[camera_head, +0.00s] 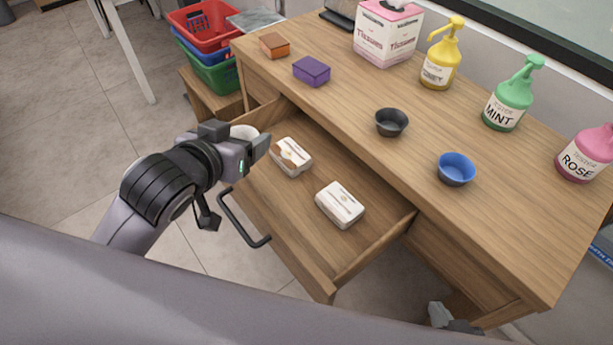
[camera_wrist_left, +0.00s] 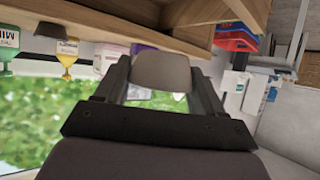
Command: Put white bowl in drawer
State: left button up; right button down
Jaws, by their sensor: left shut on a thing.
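The white bowl (camera_head: 244,131) shows in the head view behind my left gripper (camera_head: 262,148), over the left part of the open drawer. My left gripper is shut on it. In the left wrist view the bowl (camera_wrist_left: 162,72) looks grey and sits between the fingers (camera_wrist_left: 163,85). The gripper hides part of the bowl in the head view. The wooden drawer (camera_head: 288,207) is pulled out and holds two white packages, one at the left (camera_head: 291,157) and one nearer the middle (camera_head: 340,205). Part of my right gripper (camera_head: 452,321) shows at the bottom edge; its fingers are unclear.
On the counter stand a black bowl (camera_head: 391,122), a blue bowl (camera_head: 456,169), purple (camera_head: 311,71) and orange (camera_head: 275,45) boxes, a tissue box (camera_head: 387,34) and yellow, green and pink bottles. The dark drawer handle (camera_head: 240,222) sticks out. Baskets (camera_head: 205,28) stand at the left.

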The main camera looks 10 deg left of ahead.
pick_arm(q)
jog(key=w+d+r+m+g+h+b, duration=0.2)
jog(key=w+d+r+m+h+b, duration=0.2)
jog(key=d+r+m+h, duration=0.3)
jog(key=shift+g, duration=0.3)
jog(key=f+b, duration=0.1)
jog(key=f, duration=0.5)
jog(key=f+b, duration=0.1)
jog(key=f, duration=0.5)
jog(key=f+b, duration=0.1)
jog(key=f, duration=0.5)
jog(key=shift+s+a, duration=0.35)
jog(key=shift+a, duration=0.05)
jog(key=shift+f, duration=0.2)
